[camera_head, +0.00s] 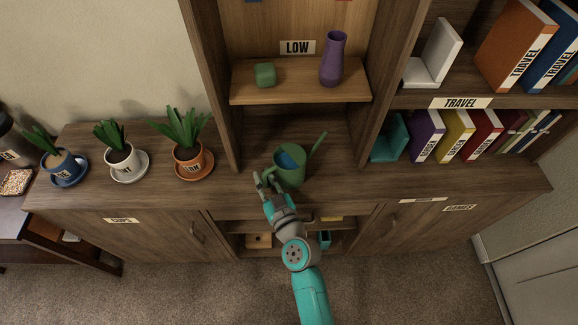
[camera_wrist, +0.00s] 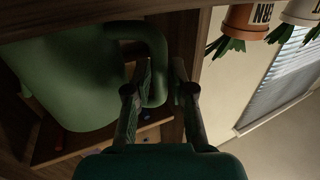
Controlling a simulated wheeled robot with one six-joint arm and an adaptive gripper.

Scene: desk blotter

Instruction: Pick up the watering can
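The green watering can (camera_head: 293,172) stands upright on the cabinet top, with blue showing inside its opening and its spout pointing right. My gripper (camera_head: 264,180) is at its left side, by the handle. In the wrist view, the can's body (camera_wrist: 65,80) fills the left, and its handle (camera_wrist: 153,45) curves out and down. The two fingers of my gripper (camera_wrist: 161,75) stand apart, one on each side of the handle's lower part. A gap shows on the right finger's side; contact with the left finger is unclear.
Three potted plants on saucers, one on an orange saucer (camera_head: 196,170), stand to the left. A shelf above holds a purple vase (camera_head: 333,60) and a green cube (camera_head: 265,74). Upright dividers flank the can's bay. Books (camera_head: 427,135) stand at right. The cabinet top between plants and can is clear.

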